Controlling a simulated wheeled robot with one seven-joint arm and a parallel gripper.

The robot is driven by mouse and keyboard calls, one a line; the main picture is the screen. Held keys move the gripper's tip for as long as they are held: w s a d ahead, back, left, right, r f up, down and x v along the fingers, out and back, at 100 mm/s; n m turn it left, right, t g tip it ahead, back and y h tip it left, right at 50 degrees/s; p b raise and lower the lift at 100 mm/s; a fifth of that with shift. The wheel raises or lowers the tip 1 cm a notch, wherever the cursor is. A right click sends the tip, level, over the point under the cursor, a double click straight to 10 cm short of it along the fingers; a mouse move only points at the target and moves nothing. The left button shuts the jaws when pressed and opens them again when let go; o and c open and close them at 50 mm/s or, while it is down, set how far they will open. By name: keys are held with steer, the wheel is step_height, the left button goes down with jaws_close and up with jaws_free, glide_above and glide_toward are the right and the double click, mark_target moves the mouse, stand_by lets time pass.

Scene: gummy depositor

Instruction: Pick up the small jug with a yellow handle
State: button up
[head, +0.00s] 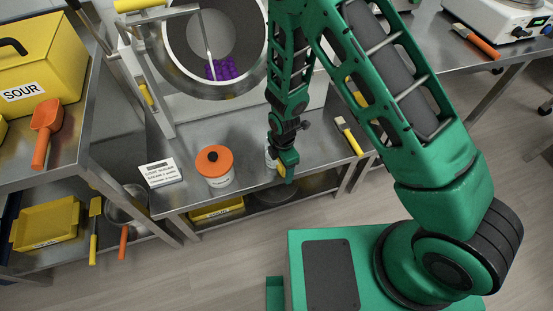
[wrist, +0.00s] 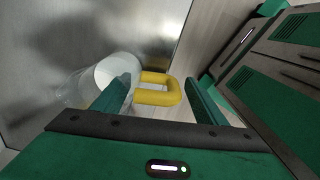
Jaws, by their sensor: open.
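The small jug (wrist: 84,85) shows in the wrist view, clear-walled with a white inside, on the metal table. Its yellow handle (wrist: 174,90) points right, toward the table's edge. My gripper (wrist: 160,95) is open, with one green finger on each side of the handle; I cannot tell whether either finger touches it. In the head view, my gripper (head: 287,160) is low at the table's front edge. There it hides most of the jug (head: 269,157), and a bit of yellow shows by the fingers.
On the metal table (head: 240,187), a white tub with an orange lid (head: 214,161) and a small white sign (head: 160,173) stand left of my gripper. A yellow-handled brush (head: 349,136) lies to the right. A large round drum (head: 213,40) holding purple pieces stands behind.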

steer(key=shift+f, duration=0.4)
steer(key=c, duration=1.3)
steer(key=shift+r, duration=0.15)
steer(key=shift+r, duration=0.6)
step_height(320, 180, up, 2)
steer(key=shift+r, duration=0.2)
steer(key=s+a+r, duration=0.4)
steer(key=s+a, duration=0.1)
steer(key=s+a+r, duration=0.3)
steer(key=shift+a, duration=0.2)
